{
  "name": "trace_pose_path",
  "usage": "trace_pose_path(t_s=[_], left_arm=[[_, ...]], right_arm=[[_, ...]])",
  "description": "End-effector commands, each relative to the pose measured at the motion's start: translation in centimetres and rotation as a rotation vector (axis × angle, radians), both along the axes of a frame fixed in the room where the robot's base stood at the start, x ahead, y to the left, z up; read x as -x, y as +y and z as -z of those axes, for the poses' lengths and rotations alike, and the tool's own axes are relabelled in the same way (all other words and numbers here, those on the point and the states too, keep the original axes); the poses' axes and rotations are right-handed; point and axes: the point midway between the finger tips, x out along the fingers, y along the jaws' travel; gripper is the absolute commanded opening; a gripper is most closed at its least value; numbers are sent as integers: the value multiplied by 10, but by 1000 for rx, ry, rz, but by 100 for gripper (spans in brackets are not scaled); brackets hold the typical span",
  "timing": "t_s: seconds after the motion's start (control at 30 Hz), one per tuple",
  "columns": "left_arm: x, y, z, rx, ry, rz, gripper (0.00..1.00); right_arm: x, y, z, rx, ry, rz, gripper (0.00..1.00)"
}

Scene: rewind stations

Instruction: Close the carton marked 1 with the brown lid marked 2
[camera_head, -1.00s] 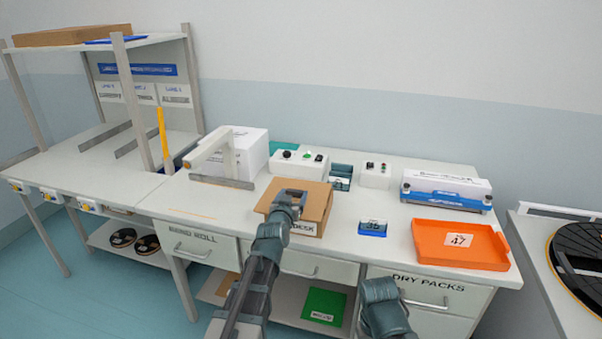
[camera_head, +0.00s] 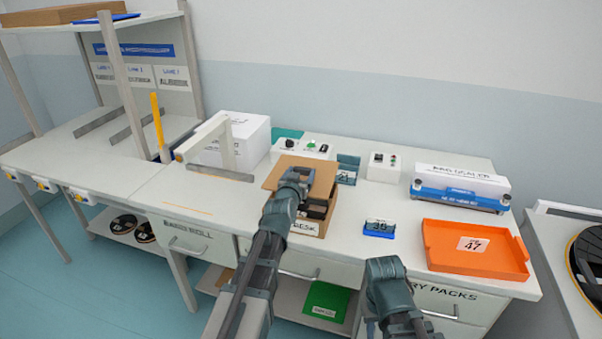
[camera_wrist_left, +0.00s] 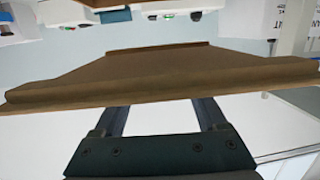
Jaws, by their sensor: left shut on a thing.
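The brown lid (camera_head: 281,171) is a flat panel with a raised rim. My left gripper (camera_head: 297,177) is shut on its edge; the left wrist view also shows the lid (camera_wrist_left: 165,80) in front of the fingers (camera_wrist_left: 160,118). The carton (camera_head: 307,229) stands on the bench below and to the right of the lid. Its right part is open and shows dark items inside; the gripper and lid hide the rest. Its front label partly reads "DESK". I cannot read a 1 or 2 on either.
A white box (camera_head: 240,140) and a grey bracket-like stand are at the left. Control boxes (camera_head: 382,168) and a blue sealer (camera_head: 460,195) stand behind. A blue holder marked 35 (camera_head: 379,229) and an orange tray (camera_head: 470,262) are to the right. Bench between them is clear.

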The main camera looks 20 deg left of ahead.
Motion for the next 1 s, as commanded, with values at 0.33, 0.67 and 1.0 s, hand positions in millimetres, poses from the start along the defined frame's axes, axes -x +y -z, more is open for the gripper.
trace_pose_path(t_s=[0.33, 0.67, 1.0], left_arm=[[3, 1, 13, -2, -1, 27, 20], [3, 1, 43, -1, -1, 26, 20], [3, 1, 57, -1, -1, 26, 20]], right_arm=[[0, 0, 14, 0, 0, 0, 32], [0, 0, 43, 0, 0, -1, 32], [0, 0, 58, 0, 0, -1, 32]])
